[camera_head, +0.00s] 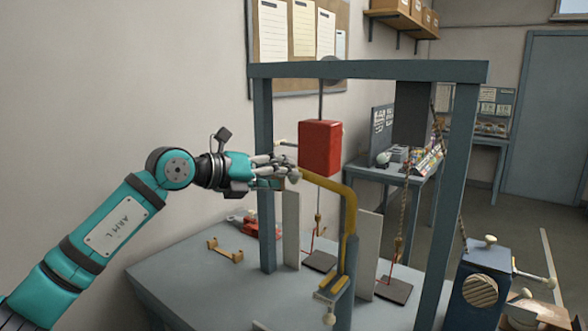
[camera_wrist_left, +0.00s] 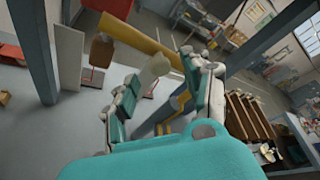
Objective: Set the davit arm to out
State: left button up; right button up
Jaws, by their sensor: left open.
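The davit arm (camera_head: 349,205) is a yellow bent bar on a post at the front of the grey frame. Its upper part points left in the head view. A cream knob (camera_wrist_left: 155,68) is at its tip. My left gripper (camera_head: 286,172) is beside that tip. In the left wrist view the open fingers of my left gripper (camera_wrist_left: 160,75) stand on either side of the knob. I cannot tell whether they touch it. The yellow bar (camera_wrist_left: 125,38) also shows beyond the fingers. My right gripper is out of view.
A red block (camera_head: 320,148) hangs on a rod just above and right of my left gripper. The grey frame (camera_head: 265,180) stands around the davit. A winch box (camera_head: 483,285) is at right. The grey table (camera_head: 195,285) has free room at its left front.

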pick_arm(q)
jog(key=p+x, duration=0.1)
jog(key=x, duration=0.3)
jog(key=shift+w+d, duration=0.1)
jog(key=shift+d, duration=0.1)
jog(key=shift+a, duration=0.1)
jog(key=shift+c, duration=0.3)
grip_shut()
